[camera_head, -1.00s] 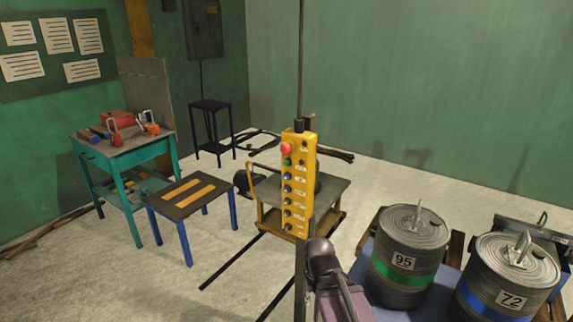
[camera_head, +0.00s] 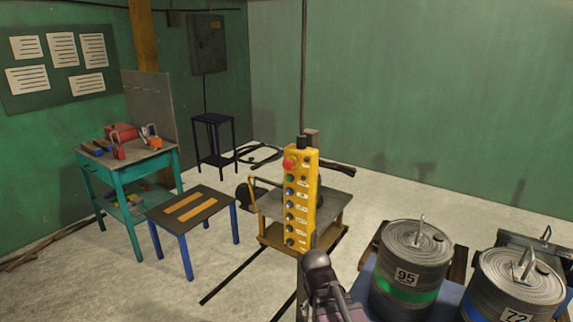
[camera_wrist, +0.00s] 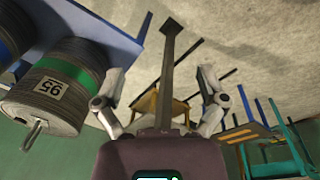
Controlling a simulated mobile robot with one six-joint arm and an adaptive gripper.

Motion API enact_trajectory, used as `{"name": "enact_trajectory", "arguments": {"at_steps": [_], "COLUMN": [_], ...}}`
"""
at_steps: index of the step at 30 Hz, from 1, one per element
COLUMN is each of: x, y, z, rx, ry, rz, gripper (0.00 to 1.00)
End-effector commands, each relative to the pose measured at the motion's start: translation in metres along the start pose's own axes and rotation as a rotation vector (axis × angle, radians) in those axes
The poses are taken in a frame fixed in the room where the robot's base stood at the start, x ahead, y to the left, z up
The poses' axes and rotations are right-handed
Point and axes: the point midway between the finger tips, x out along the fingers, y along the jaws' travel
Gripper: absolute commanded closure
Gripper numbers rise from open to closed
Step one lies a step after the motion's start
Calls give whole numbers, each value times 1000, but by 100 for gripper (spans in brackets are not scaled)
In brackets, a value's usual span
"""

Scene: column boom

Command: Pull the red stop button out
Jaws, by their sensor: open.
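The red stop button (camera_head: 290,163) sits at the top of a yellow hanging control box (camera_head: 301,200), above a column of smaller buttons. The box hangs upright from a cable in the middle of the head view. My gripper shows in the wrist view (camera_wrist: 160,100) with its two fingers spread wide apart and nothing between them. In the head view my arm (camera_head: 322,285) is below the box, at the bottom of the picture. Neither the button nor the box can be made out in the wrist view.
Two grey drums, one marked 95 (camera_head: 410,265) and one marked 72 (camera_head: 515,290), stand at the lower right. A teal workbench (camera_head: 130,165) and a low blue-legged table (camera_head: 190,205) are at left. A cart (camera_head: 335,207) stands behind the box.

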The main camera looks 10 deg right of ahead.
Motion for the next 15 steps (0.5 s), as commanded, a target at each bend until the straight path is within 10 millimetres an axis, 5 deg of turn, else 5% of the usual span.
{"name": "enact_trajectory", "arguments": {"at_steps": [15], "x": [-92], "y": [6], "z": [-108], "rx": [265], "ry": [389], "rz": [468], "gripper": [8]}}
